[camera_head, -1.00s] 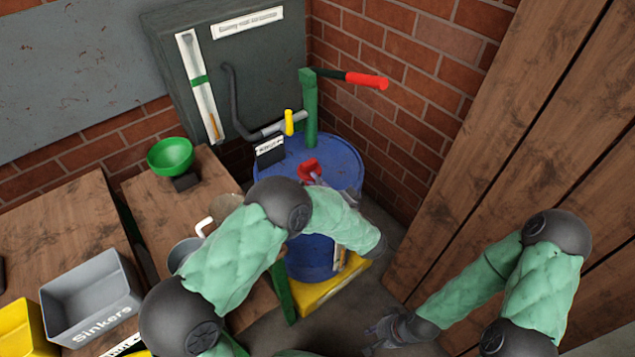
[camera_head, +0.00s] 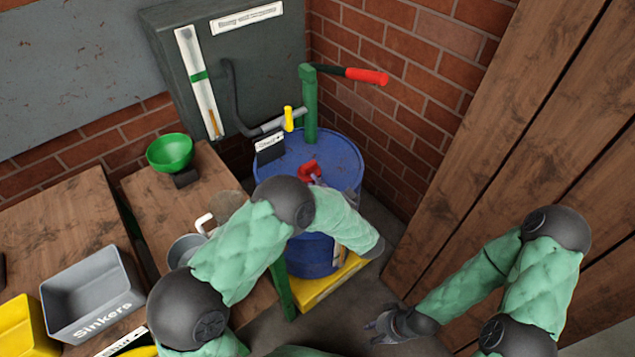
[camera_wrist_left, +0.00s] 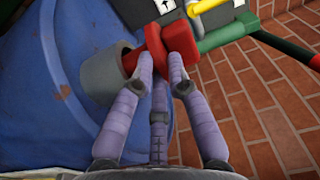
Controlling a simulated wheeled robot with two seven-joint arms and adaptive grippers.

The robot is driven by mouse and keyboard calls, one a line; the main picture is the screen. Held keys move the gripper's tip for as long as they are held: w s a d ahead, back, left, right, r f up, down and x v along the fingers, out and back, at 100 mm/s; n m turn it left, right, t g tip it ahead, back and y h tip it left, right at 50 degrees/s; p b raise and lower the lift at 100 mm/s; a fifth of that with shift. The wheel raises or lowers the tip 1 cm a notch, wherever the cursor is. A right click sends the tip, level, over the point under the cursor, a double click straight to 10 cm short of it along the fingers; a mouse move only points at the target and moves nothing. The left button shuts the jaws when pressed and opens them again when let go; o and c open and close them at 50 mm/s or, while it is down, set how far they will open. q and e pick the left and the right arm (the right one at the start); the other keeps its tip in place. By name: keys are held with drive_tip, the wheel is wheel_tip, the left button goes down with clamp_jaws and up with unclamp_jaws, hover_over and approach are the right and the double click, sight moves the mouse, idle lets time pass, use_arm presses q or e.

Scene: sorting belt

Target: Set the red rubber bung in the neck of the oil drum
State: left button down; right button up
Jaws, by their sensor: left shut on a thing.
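The red rubber bung (camera_head: 309,169) is over the top of the blue oil drum (camera_head: 335,152). My left gripper (camera_wrist_left: 160,70) is shut on the bung (camera_wrist_left: 156,45), its fingers around the wide part. In the left wrist view the bung's narrow end is at the mouth of the drum's short grey neck (camera_wrist_left: 108,80). I cannot tell whether it is inside the neck or only against its rim. In the head view my left forearm hides much of the drum's front and the neck. My right gripper (camera_head: 387,326) is open and empty, low at the right, away from the drum.
A green pump (camera_head: 310,112) with a red-handled lever and a yellow-tipped spout rises behind the bung. A dark cabinet (camera_head: 265,55) and brick walls stand close behind. A wooden bench (camera_head: 150,205) at left holds a green bowl (camera_head: 170,152). A plank wall bounds the right.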

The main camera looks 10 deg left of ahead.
use_arm(q)
drive_tip(key=shift+f, duration=0.2)
drive_tip(key=shift+f, duration=0.7)
drive_tip(key=shift+f, duration=0.35)
idle(0.7)
drive_tip(key=c, duration=1.1)
unclamp_jaws()
drive_tip(key=shift+c, duration=0.2)
drive_tip(key=shift+s+f, duration=0.1)
drive_tip(key=shift+s+d+f, duration=0.2)
drive_tip(key=shift+s+d, duration=0.05)
drive_tip(key=v, duration=1.1)
drive_tip(key=shift+r, duration=0.45)
